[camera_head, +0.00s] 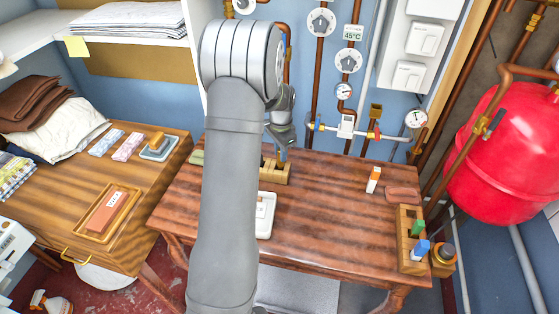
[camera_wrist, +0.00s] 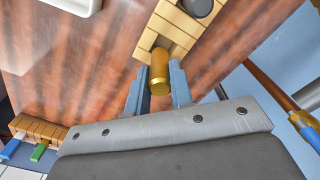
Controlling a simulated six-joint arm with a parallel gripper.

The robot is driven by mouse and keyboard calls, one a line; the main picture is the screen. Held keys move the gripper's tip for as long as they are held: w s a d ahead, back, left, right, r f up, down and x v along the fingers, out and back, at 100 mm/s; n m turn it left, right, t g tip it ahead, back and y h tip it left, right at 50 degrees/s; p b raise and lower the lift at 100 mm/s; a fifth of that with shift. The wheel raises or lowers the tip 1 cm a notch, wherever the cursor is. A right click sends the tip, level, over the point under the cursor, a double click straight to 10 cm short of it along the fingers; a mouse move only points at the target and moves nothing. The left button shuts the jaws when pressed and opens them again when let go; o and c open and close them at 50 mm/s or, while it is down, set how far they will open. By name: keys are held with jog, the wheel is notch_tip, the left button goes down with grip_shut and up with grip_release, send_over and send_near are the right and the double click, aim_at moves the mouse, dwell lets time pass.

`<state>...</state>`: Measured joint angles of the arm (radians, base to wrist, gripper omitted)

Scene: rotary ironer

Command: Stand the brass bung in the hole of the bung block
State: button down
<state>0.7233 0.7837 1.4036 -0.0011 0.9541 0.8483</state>
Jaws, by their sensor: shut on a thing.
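The brass bung (camera_wrist: 159,72) is a short gold cylinder between my gripper's two fingers (camera_wrist: 158,88) in the wrist view. My gripper is shut on it. The wooden bung block (camera_wrist: 176,34) lies just beyond the bung, with a dark opening right by the bung's far end. I cannot tell whether the bung is in the opening or above it. A dark round piece (camera_wrist: 198,7) sits on the block farther along. In the head view, my gripper (camera_head: 283,150) is over the block (camera_head: 274,174), partly hidden by my arm; the bung is not clear there.
A wooden rack (camera_head: 404,258) with green and blue pieces stands at the table's right. An orange-and-white piece (camera_head: 373,180) and a reddish block (camera_head: 402,194) are near it. A white tray (camera_head: 266,214) lies in front of the block. The table's middle right is clear. Pipes line the back wall.

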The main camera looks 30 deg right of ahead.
jog(key=shift+w+a+f, duration=0.1)
jog(key=shift+w+f, duration=0.2)
jog(key=shift+f, duration=1.85)
jog(key=shift+f, duration=0.1)
jog(key=c, duration=1.3)
grip_release()
jog(key=shift+o, duration=0.2)
notch_tip(320, 180, up, 12)
jog(key=shift+r, duration=0.1)
jog(key=shift+f, duration=4.3)
